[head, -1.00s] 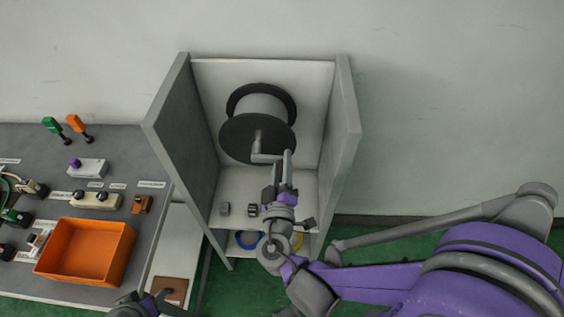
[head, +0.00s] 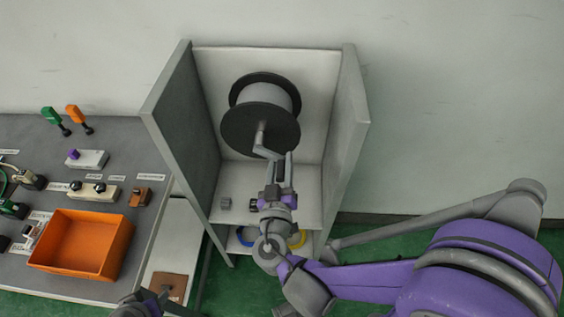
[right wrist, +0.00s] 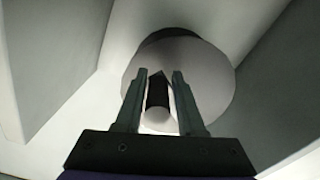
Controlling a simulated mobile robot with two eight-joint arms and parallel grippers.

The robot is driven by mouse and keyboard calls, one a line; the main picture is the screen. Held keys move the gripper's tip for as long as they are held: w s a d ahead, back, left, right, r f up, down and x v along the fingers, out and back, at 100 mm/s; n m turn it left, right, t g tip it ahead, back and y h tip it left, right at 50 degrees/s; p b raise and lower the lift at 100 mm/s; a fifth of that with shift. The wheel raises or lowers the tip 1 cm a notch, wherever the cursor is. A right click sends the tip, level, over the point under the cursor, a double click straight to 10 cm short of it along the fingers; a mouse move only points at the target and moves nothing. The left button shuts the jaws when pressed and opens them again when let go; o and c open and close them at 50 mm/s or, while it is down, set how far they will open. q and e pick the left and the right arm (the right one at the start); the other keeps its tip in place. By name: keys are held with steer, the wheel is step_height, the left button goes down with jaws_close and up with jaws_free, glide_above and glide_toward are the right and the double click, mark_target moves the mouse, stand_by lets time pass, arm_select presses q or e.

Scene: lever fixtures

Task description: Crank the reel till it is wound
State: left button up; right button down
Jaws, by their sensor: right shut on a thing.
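The reel (head: 266,88) has dark round flanges and a pale drum, and sits inside an open grey cabinet. Its grey crank (head: 262,148) comes out from the front flange and bends down to the right. My right gripper (head: 283,165) is at the crank's outer end, in front of and below the reel. In the right wrist view, its two fingers (right wrist: 160,77) are shut on the dark crank handle (right wrist: 157,92), whose pale round end faces the camera. The reel's pale disc (right wrist: 215,85) is behind it. Part of my left arm shows at the bottom edge; its jaws are not clear.
The cabinet walls (head: 180,125) stand close on both sides of my right gripper. A bench with an orange tray (head: 112,246) and several fixtures stands to the left.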

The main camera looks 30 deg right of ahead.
stand_by(0.4)
steer(key=c, duration=0.7)
jaws_free()
steer(key=v, duration=1.1)
steer(key=shift+d, duration=0.1)
